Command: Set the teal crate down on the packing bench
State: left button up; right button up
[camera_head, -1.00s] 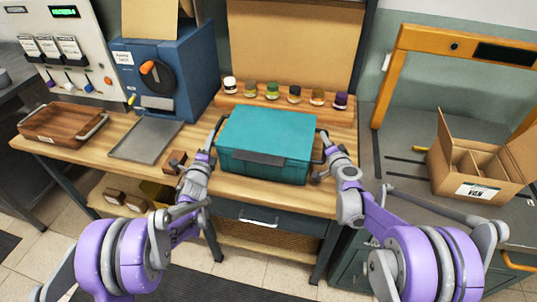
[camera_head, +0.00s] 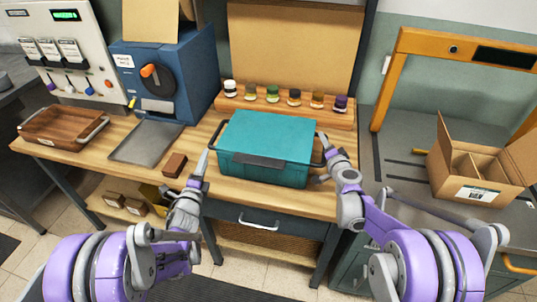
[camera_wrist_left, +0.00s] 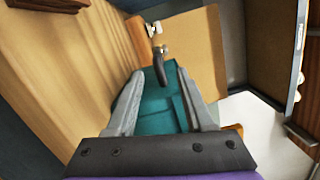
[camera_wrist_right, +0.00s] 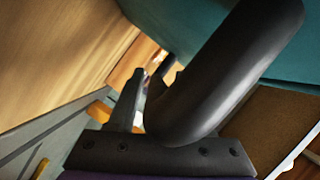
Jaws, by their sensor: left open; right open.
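The teal crate (camera_head: 266,140) has a closed lid and sits level on the wooden packing bench (camera_head: 222,190), with a dark handle on each side. My left gripper (camera_head: 203,165) is open and apart from the crate, just in front of its left side. In the left wrist view, the crate (camera_wrist_left: 163,105) and its dark handle (camera_wrist_left: 159,68) show beyond the open fingers. My right gripper (camera_head: 325,165) is open at the crate's right handle. In the right wrist view that handle (camera_wrist_right: 225,70) fills much of the picture, close to the fingers, and hides one of them.
Small jars (camera_head: 272,93) stand on a wooden rack behind the crate. A brown block (camera_head: 175,165), a grey tray (camera_head: 146,143) and a wooden tray (camera_head: 62,128) lie to the left. A blue machine (camera_head: 165,75) stands behind them. An open cardboard box (camera_head: 475,175) is at the right.

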pick_arm(q)
jog(key=s, duration=0.3)
jog(key=shift+s+a+f, duration=0.1)
jog(key=shift+a, duration=0.1)
jog(key=shift+s, duration=0.1)
pick_arm(e)
jog(key=shift+s, duration=0.2)
jog(key=v, duration=1.1)
jog(key=shift+s, duration=0.25)
jog(key=shift+r, duration=0.15)
